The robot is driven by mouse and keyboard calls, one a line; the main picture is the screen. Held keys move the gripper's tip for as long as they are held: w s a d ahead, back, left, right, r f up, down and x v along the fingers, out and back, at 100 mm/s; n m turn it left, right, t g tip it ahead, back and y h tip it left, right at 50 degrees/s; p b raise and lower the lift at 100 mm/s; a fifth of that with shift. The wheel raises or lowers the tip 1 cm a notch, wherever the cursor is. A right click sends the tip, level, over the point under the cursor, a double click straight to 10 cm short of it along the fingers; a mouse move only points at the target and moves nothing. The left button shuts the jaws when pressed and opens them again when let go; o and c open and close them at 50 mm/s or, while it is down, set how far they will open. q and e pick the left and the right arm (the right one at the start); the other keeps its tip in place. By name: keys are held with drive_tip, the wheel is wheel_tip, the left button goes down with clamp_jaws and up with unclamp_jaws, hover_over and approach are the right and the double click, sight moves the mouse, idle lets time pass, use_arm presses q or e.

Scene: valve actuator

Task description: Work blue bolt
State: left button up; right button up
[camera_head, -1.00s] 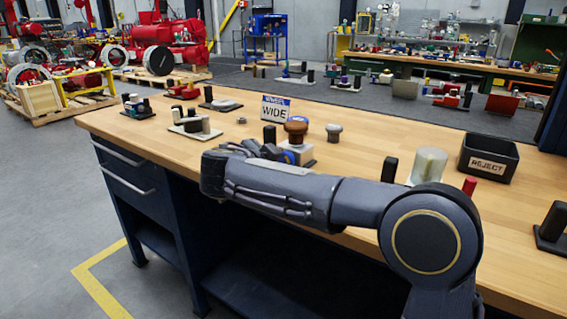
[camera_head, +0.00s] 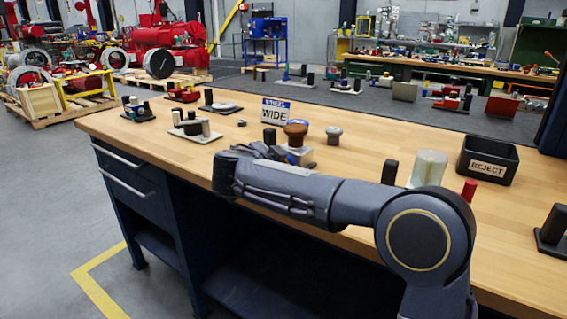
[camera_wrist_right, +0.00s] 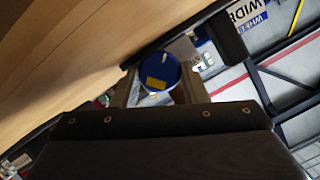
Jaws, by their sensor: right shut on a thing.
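The blue bolt (camera_wrist_right: 159,71) shows in the right wrist view as a round blue head with a yellow patch, between the two fingers of my right gripper (camera_wrist_right: 160,88). The gripper is shut on it. In the head view my right gripper (camera_head: 268,153) is at the near side of a grey block with a brown knob (camera_head: 296,131) on top, and the wrist hides most of the fingers. My left gripper is in neither view.
A grey knob (camera_head: 333,134) is to the right. A translucent cylinder (camera_head: 428,168), a red peg (camera_head: 469,190) and a black REJECT bin (camera_head: 487,160) are farther right.

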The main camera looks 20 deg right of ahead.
drive_tip(key=shift+w+a+r+n+g+h+p, duration=0.1)
drive_tip(key=shift+n+g+h+p, duration=0.15)
drive_tip(key=shift+n+g+p, duration=0.25)
drive_tip(key=shift+a+r+n+g+h+p, duration=0.1)
drive_tip(key=shift+n+g+h+p, duration=0.15)
drive_tip(key=shift+n, duration=0.45)
drive_tip(key=shift+w+n+g+h+p, duration=0.1)
drive_tip(key=shift+n+g+h+p, duration=0.4)
drive_tip(key=shift+n+p, duration=0.5)
drive_tip(key=shift+f, duration=0.1)
drive_tip(key=o, duration=0.7)
drive_tip(key=p+v, duration=0.1)
drive_tip(key=v, duration=0.6)
drive_tip(key=shift+a+r, duration=0.25)
drive_tip(key=shift+a, duration=0.05)
